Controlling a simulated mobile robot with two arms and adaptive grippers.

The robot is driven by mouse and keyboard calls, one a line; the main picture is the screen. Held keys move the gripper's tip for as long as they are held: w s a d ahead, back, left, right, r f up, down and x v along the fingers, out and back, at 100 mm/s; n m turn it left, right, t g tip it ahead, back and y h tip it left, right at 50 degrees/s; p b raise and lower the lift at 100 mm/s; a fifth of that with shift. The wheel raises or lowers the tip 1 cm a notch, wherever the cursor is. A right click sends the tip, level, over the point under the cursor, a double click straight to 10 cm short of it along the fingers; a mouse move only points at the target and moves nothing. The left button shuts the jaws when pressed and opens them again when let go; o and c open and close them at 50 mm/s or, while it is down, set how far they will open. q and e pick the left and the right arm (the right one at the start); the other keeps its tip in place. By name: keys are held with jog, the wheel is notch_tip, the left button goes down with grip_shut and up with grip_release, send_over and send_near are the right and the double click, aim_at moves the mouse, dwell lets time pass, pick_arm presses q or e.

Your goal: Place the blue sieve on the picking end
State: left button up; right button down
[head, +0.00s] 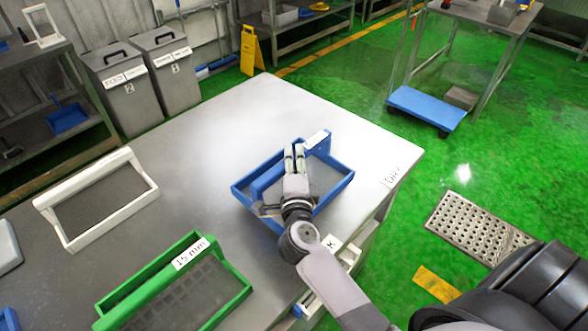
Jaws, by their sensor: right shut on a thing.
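The blue sieve (338,189), a rectangular frame with a raised handle bar and a white label, is at the right part of the grey metal table (262,108). My right gripper (294,155) is over the sieve, with its fingers shut on the handle bar. The gripper and wrist hide part of the frame's near side. I cannot tell whether the sieve touches the tabletop or is slightly above it. My left gripper is not in view.
A green sieve (238,290) labelled 15 mm and a white sieve (142,197) lie on the table's left. The table's far middle is clear. A label sits at the right edge. Grey bins (166,78), a yellow floor sign (250,50) and a blue trolley shelf (427,107) stand beyond.

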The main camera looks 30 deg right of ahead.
notch_tip(320, 180, down, 3)
jog(key=shift+r+b, duration=0.1)
jog(key=shift+b, duration=0.2)
jog(key=c, duration=1.4)
grip_release()
jog(key=b+v, duration=0.2)
jog(key=v, duration=0.9)
jog(key=shift+s+a, duration=0.25)
jog(key=shift+s, duration=0.25)
